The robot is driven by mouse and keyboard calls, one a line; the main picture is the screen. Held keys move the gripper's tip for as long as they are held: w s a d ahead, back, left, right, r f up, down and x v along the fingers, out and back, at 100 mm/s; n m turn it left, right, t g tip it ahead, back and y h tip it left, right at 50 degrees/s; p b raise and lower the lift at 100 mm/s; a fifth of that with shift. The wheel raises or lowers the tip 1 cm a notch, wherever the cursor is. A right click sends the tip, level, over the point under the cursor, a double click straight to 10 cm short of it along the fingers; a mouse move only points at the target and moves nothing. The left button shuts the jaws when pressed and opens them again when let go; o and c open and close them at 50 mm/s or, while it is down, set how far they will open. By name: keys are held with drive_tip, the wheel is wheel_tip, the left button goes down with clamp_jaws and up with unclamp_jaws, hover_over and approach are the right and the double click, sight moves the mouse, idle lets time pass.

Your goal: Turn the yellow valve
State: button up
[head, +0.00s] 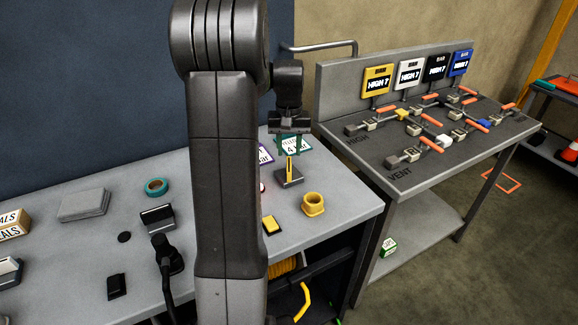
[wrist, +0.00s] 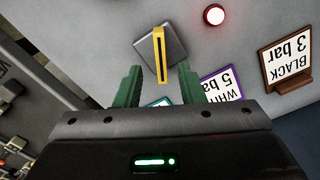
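A grey square block (head: 288,181) on the bench carries an upright yellow bar-shaped handle (head: 290,166). In the wrist view the handle (wrist: 160,52) stands over the block (wrist: 148,45), ahead of and between the fingertips. My gripper (head: 290,147) points down above the block. Its green fingers (wrist: 158,80) are apart with nothing between them that I can see held. I cannot tell whether any finger touches the handle. A yellow tag reading HIGH ? (head: 377,80) stands on the sloped valve panel, behind several orange-handled valves.
A yellow ring-shaped part (head: 313,203) stands right of the block. A red lamp (wrist: 214,15) and small cards, including BLACK 3 bar (wrist: 290,62), stand near it. The valve panel (head: 400,180) is to the right. My arm hides part of the bench.

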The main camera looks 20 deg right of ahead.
sight(289, 167)
wheel_tip(289, 167, down, 8)
drive_tip(key=shift+r+p, duration=0.1)
drive_tip(key=shift+p, duration=0.2)
drive_tip(key=shift+c, duration=0.3)
clamp_jaws()
